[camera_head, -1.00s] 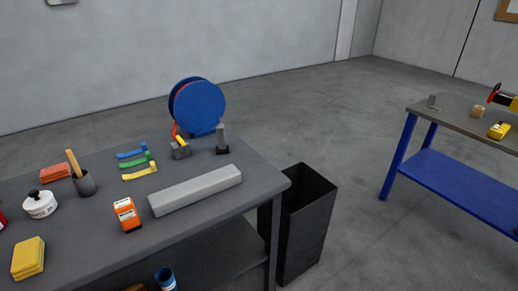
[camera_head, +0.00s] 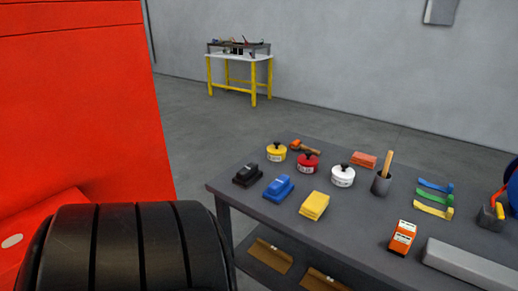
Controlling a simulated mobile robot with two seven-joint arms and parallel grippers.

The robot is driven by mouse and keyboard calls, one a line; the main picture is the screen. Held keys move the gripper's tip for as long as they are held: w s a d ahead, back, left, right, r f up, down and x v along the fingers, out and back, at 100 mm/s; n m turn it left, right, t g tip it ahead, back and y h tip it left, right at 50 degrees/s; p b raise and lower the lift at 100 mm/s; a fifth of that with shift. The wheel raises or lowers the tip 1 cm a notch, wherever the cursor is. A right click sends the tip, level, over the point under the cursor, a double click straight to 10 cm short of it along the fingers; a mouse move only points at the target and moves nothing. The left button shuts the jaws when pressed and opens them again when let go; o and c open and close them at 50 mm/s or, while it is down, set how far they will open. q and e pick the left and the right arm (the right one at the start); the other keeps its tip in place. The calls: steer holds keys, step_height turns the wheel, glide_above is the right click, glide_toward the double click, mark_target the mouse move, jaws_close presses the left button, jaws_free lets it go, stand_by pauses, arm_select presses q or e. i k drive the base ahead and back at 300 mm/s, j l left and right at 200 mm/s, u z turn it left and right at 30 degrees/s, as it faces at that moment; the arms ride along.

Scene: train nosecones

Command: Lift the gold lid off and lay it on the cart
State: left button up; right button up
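I see no thing that is clearly the gold lid. A round yellow tin (camera_head: 276,153) with a black knob stands near the back left of a dark grey table (camera_head: 330,240). A red tin (camera_head: 308,164) and a white tin (camera_head: 342,177), both with black knobs, stand to its right. I cannot tell which thing is the cart. Neither of my grippers is in view.
A large red body (camera_head: 80,100) fills the left side, with a black grooved tyre-like cylinder (camera_head: 130,250) in front. The table also holds blue and yellow blocks, a cup and tools. A yellow-legged workbench (camera_head: 238,70) stands far back. Grey floor lies between.

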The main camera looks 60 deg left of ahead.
mark_target(276, 149)
steer(key=k+u, duration=0.1)
steer(key=u, duration=1.8)
steer(key=i+j+u, duration=0.3)
steer(key=i, duration=0.2)
